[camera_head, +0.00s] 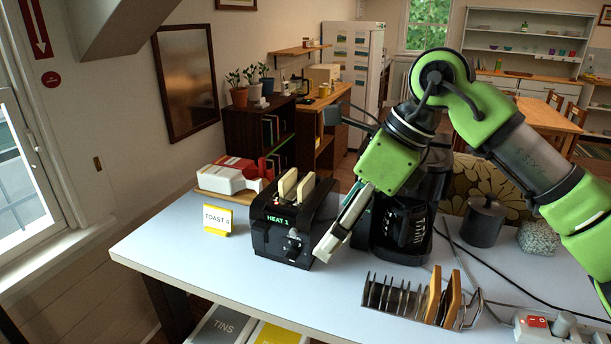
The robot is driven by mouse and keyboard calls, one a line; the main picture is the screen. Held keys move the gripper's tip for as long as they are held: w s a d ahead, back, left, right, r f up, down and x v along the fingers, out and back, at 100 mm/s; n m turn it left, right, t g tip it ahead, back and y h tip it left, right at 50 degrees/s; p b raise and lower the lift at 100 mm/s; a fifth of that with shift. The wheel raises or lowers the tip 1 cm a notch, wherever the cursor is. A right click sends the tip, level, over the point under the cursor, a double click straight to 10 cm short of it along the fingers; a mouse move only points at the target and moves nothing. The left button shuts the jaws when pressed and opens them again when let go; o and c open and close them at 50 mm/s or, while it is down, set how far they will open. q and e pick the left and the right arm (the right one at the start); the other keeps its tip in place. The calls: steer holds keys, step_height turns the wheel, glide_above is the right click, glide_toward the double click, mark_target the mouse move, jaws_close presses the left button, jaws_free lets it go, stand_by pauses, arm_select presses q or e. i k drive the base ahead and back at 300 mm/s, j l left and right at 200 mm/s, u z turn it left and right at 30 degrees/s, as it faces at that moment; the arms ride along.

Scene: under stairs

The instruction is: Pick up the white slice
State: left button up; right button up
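Two pale bread slices stand upright in the slots of a black toaster (270,235): a left slice (288,184) and a right slice (306,190). Their upper parts stick out; the rest is hidden. Both look pale, the left one slightly whiter. The toaster's display reads "HEAT 1". My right gripper (328,250) points down beside the toaster's right front, its tip close to the toaster's side. I see its pale finger side-on, with no slice visible in it, and cannot tell the gap between fingers. My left gripper is out of view.
A wire rack (390,298) holds two browned slices (442,297) at the front. A black coffee machine (405,215) stands close behind my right gripper. Cables and a red-switched power strip (538,322) are at right.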

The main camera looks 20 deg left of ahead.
mark_target(307, 186)
steer(key=i+j, duration=0.3)
steer(key=i, duration=0.2)
steer(key=i+j, duration=0.3)
steer(key=i, duration=0.2)
